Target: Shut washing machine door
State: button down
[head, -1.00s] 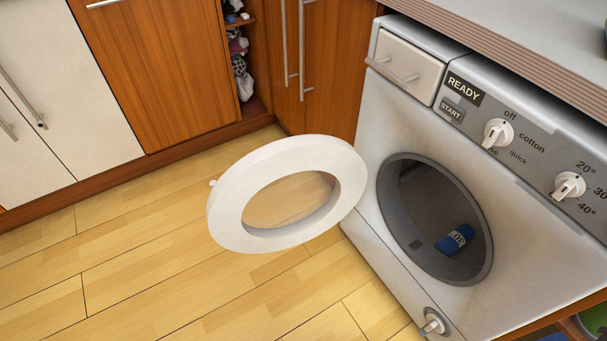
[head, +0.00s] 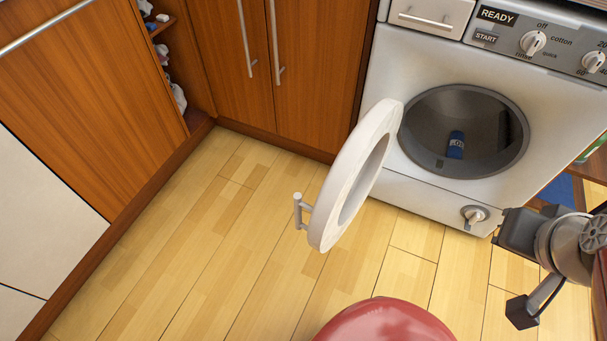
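The washing machine (head: 415,85) stands at the upper right with its round drum opening uncovered. Its white ring-shaped door (head: 335,208) is swung wide open to the left, standing out over the floor. A small handle (head: 299,210) sticks out at its free edge. A blue can-like object (head: 456,145) lies inside the drum. My gripper (head: 521,274) is at the right edge, in front of the machine's lower right. Its two dark fingers are spread with nothing between them. It is well right of the door and apart from it.
Wooden cabinets (head: 305,70) with long handles stand behind and left of the door. An open shelf (head: 165,60) holds small items. The wooden floor (head: 215,270) left of and below the door is clear. A red rounded part of mine (head: 385,322) shows at the bottom.

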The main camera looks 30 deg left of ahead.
aim_at(374, 135)
jog(key=j+z, duration=0.15)
jog(key=j, duration=0.8)
jog(key=j+z, duration=0.2)
jog(key=j, duration=0.7)
jog(key=k+l, duration=0.6)
jog(key=k, duration=0.25)
